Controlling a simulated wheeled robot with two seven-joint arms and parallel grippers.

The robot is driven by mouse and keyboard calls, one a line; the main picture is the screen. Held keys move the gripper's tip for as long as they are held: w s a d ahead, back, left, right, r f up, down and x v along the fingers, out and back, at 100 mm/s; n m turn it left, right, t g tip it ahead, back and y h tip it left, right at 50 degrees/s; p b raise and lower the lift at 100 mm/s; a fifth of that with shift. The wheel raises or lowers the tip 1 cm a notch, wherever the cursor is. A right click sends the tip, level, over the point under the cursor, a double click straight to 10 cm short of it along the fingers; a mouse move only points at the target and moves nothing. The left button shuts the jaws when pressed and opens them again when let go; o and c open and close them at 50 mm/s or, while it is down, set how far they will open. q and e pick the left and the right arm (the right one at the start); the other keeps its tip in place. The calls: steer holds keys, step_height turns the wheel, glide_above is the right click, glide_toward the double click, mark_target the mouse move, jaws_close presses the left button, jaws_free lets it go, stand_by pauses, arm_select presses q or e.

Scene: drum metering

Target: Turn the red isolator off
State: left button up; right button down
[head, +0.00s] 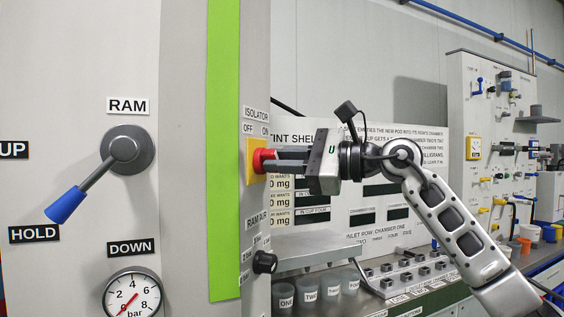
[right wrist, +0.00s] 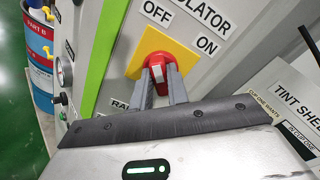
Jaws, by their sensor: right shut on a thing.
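The red isolator (head: 261,160) is a rotary knob on a yellow plate (head: 249,161) on the narrow side of the grey cabinet. The labels OFF and ON stand above it. In the right wrist view the red knob (right wrist: 154,60) shows on its yellow plate (right wrist: 139,64), with OFF above it and ON to the right. My right gripper (head: 279,160) reaches in from the right, and its two fingers (right wrist: 161,80) are shut on the knob's handle. The fingers partly hide the handle, so I cannot tell its exact angle. My left gripper is not in view.
A ram lever (head: 92,178) with a blue grip points down left towards HOLD. A black knob (head: 265,262) sits below the isolator. Several grey cups (head: 308,290) stand under a shelf, and a white sign board (head: 420,215) is behind my right arm.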

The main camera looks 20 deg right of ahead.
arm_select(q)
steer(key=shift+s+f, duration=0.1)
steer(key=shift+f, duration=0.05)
arm_select(e)
steer(key=shift+n, duration=0.3)
steer(key=c, duration=1.4)
jaws_free()
steer(key=shift+o, duration=0.2)
arm_select(q)
steer(key=b, duration=0.2)
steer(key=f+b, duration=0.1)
steer(key=b, duration=0.1)
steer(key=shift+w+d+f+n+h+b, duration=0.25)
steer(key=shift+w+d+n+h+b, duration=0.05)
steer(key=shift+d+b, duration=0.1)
arm_select(e)
steer(key=v, duration=1.6)
